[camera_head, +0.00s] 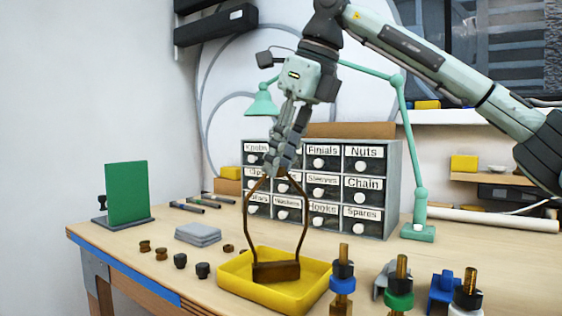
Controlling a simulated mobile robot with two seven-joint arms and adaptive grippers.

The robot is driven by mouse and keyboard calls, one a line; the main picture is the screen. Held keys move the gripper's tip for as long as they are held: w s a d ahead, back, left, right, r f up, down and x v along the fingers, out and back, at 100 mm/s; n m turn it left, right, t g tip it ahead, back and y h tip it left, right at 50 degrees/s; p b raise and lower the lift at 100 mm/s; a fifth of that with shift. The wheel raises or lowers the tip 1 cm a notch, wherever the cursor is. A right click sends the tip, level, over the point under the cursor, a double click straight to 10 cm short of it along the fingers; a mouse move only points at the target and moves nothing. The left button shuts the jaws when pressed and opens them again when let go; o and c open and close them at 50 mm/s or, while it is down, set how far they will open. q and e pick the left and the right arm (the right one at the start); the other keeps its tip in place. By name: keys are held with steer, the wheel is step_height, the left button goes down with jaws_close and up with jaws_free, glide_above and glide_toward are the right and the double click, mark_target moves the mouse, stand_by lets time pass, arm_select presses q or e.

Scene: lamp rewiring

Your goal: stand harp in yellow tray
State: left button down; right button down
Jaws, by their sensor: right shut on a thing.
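The harp (304,218) is a thin bronze wire loop with a dark brown block at its foot. It is upright. The yellow tray (240,293) is a shallow square tray on the bench near the front middle. The harp's foot shows inside the tray's outline; I cannot tell if it touches the tray floor. My right gripper (283,168) comes down from above and is shut on the top of the harp. My left gripper is not in view.
A labelled drawer cabinet (370,158) stands close behind the tray. Lamp sockets with coloured rings (342,284) stand right of it. Small knobs (180,261) and a grey stack (198,234) lie left. A green lamp (417,232) stands at the right.

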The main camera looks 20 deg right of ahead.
steer(key=shift+f, duration=0.25)
steer(key=c, duration=1.3)
jaws_free()
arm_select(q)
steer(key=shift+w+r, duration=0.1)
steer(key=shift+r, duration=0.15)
arm_select(e)
steer(key=shift+r, duration=0.1)
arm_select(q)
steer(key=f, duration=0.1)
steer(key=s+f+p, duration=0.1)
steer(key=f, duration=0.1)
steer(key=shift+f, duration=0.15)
arm_select(e)
steer(key=v, duration=1.2)
steer(key=shift+a, duration=0.1)
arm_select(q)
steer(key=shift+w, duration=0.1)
